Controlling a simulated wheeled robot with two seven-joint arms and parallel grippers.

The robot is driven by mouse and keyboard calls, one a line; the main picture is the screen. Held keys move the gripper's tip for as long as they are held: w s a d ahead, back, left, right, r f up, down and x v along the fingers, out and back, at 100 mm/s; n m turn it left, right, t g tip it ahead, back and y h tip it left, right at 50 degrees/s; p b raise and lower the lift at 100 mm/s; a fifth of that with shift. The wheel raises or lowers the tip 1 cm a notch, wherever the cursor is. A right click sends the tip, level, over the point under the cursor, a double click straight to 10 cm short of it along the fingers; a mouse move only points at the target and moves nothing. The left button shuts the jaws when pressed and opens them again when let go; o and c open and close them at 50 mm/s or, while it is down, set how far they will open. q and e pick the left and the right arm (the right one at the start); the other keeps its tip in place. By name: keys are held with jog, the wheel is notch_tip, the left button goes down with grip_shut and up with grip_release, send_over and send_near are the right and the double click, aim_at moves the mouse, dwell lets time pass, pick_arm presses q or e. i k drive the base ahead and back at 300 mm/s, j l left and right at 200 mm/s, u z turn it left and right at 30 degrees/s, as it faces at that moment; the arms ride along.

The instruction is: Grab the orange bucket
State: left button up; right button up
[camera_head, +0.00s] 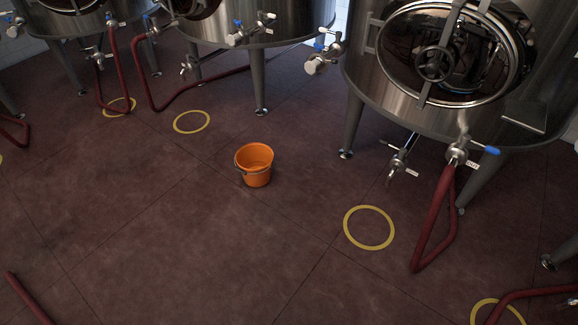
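An orange bucket (256,172) stands upright on the dark red tiled floor, near the middle of the head view. Its open top faces up, and the part of the inside that shows looks empty. A dark handle seems to hang low around its side. Neither of my grippers shows in the head view, and nothing touches the bucket.
A large steel tank (390,90) on legs stands at the right, with a red hose (432,225) looping to the floor. More tanks and hoses stand at the back left. Yellow floor rings (369,228) lie nearby. The floor around the bucket is clear.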

aim_at(252, 158)
jog(key=j+u, duration=0.1)
jog(key=u, duration=0.2)
jog(key=i+z, duration=0.15)
jog(key=z, duration=0.8)
jog(key=i+j+z, duration=0.2)
jog(key=j+z, duration=0.2)
jog(key=i+j+z, duration=0.1)
jog(key=j+z, duration=0.25)
jog(key=j, duration=0.3)
jog(key=j+z, duration=0.4)
jog(key=j, duration=0.15)
jog(key=j+z, duration=0.35)
jog(key=j, duration=0.25)
